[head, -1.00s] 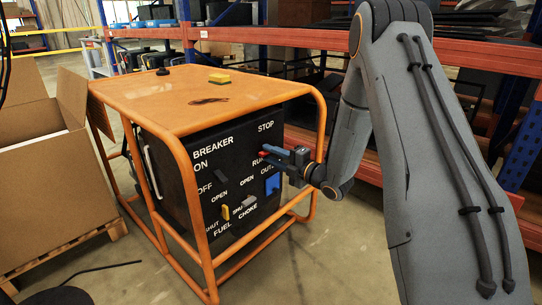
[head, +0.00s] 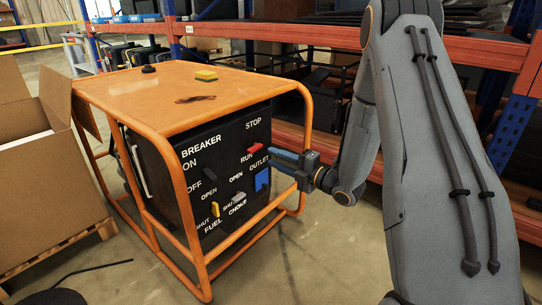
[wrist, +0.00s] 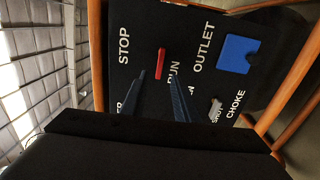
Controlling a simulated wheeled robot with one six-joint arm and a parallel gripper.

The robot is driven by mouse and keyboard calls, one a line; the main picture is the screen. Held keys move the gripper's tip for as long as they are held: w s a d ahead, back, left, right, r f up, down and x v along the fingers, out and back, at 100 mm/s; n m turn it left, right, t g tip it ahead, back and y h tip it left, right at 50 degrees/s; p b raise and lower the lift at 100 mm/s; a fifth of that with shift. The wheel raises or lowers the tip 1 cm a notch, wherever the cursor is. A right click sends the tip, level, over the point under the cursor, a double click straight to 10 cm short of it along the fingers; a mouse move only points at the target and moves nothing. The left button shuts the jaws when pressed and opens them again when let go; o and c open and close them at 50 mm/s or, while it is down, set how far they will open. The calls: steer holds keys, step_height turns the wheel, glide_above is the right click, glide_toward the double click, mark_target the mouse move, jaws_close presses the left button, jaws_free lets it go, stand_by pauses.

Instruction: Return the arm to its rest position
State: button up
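My gripper (head: 280,157) has blue fingers and is in front of the right side of the generator's black panel (head: 226,180). Its fingertips are apart with nothing held; in the wrist view the open fingers (wrist: 158,78) point at the panel. The red switch (head: 253,150) by RUN, below STOP, is clear of the fingers and also shows in the wrist view (wrist: 161,62). A blue outlet cover (head: 262,180) sits below it and also shows in the wrist view (wrist: 238,54). My arm is extended from the right, bent down toward the panel.
The orange tube frame (head: 188,225) surrounds the panel; its right post stands close to my gripper. A yellow sponge (head: 206,75) lies on the orange top (head: 150,88). A cardboard box (head: 40,150) is at left, orange and blue shelving (head: 470,62) behind.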

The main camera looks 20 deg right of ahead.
steer(key=shift+w, duration=0.1)
steer(key=s+a+r+m+g+h, duration=0.2)
steer(key=s+m+g+h, duration=0.95)
steer(key=s+m, duration=1.5)
steer(key=s+a+n+g+y, duration=0.15)
steer(key=s+a+n, duration=0.25)
steer(key=s+a, duration=0.5)
steer(key=s+a+n+g, duration=0.2)
steer(key=s+a+n, duration=0.3)
steer(key=a, duration=0.8)
steer(key=d+r+m+p, duration=0.4)
steer(key=d+r+p, duration=0.6)
steer(key=r+p, duration=0.3)
steer(key=d+r+m+p, duration=0.4)
steer(key=d+r+p, duration=0.7)
steer(key=r+p, duration=0.3)
steer(key=shift+s+d+r+h+p, duration=0.15)
steer(key=shift+s+d+h+p, duration=0.2)
steer(key=shift+p, duration=0.3)
